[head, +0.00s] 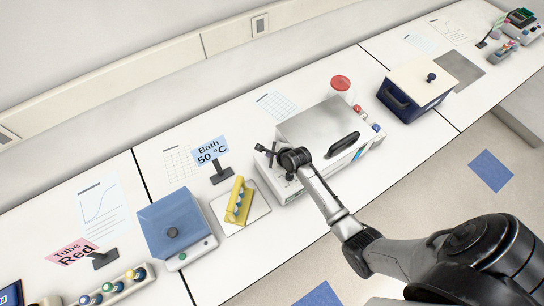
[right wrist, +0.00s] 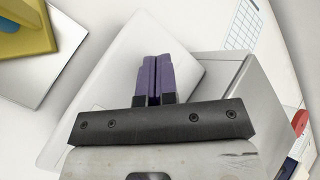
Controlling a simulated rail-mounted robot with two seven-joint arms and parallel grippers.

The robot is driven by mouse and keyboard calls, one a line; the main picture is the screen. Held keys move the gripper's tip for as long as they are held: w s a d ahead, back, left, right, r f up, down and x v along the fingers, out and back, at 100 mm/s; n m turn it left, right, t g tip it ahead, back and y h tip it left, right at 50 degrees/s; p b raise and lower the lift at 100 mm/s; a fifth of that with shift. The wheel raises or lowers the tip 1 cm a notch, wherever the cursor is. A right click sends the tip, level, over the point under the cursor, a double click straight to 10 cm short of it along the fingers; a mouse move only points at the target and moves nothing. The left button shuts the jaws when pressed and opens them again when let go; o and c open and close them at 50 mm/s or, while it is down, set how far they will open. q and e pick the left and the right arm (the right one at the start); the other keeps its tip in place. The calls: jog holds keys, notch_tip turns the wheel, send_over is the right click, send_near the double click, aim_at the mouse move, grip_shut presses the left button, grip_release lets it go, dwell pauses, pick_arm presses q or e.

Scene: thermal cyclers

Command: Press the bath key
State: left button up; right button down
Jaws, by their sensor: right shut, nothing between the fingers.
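A sign reading "Bath 50 °C" (head: 210,152) stands on the bench. Near it is a white device with a grey lid (head: 312,122) and a black handle (head: 343,145). My right gripper (head: 264,153) is over the left end of this device. In the right wrist view its purple fingers (right wrist: 153,78) are shut and empty, above a pale surface; I cannot tell whether they touch it. A bath key cannot be made out; my gripper and wrist hide part of the device's left end. My left gripper is not in view.
A yellow rack (head: 238,200) on a plate stands left of the gripper. Further left are a blue-lidded device (head: 171,222) and a "Tube Red" sign (head: 72,252). A dark blue box (head: 413,100) with a cream lid stands right. A red-capped jar (head: 340,86) is behind the grey-lidded device.

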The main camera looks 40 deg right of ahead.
dwell(0.4)
jog(key=shift+f, duration=0.3)
jog(key=shift+f, duration=0.15)
dwell(0.3)
jog(key=shift+r+p, duration=0.25)
jog(key=shift+p, duration=0.2)
jog(key=shift+r+p, duration=0.25)
jog(key=shift+p, duration=0.2)
